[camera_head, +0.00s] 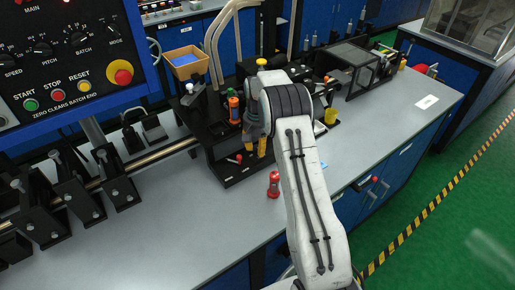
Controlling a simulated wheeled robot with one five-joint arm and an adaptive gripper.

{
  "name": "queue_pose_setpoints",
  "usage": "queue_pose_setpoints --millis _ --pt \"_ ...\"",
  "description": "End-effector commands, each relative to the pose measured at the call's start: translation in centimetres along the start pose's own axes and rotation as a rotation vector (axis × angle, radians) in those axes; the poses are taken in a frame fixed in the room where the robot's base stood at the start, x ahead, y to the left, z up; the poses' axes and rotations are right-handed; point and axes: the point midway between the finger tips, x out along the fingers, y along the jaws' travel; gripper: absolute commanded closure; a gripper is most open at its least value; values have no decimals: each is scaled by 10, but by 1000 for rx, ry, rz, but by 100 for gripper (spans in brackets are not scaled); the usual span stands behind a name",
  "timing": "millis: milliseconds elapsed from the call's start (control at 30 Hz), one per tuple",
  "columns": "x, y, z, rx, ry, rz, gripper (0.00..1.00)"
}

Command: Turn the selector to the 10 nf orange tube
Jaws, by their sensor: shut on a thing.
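An orange tube (233,110) stands upright in the black fixture (222,155) on the bench, just left of my gripper. My gripper (254,132) is at the end of my white arm, low over this fixture. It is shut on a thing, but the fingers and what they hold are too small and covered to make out. Yellow parts (262,148) show just below it. I cannot pick out the selector or its setting; my arm and gripper cover part of the fixture. No 10 nf label can be read.
A red cylinder (273,184) stands on the bench left of my arm. A control panel (70,65) with knobs and buttons fills the upper left. Black roller stands (75,195) line the left. A cardboard bin (185,63) stands behind. The front bench top (180,235) is clear.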

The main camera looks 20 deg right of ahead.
Motion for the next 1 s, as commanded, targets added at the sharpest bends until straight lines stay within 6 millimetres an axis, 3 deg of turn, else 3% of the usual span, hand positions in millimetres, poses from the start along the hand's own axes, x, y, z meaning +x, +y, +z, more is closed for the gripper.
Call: queue_pose_setpoints --millis 600,1000 --pt "3 0 1 -562 -6 0 100" --pt "3 0 2 -797 -8 -1 100"
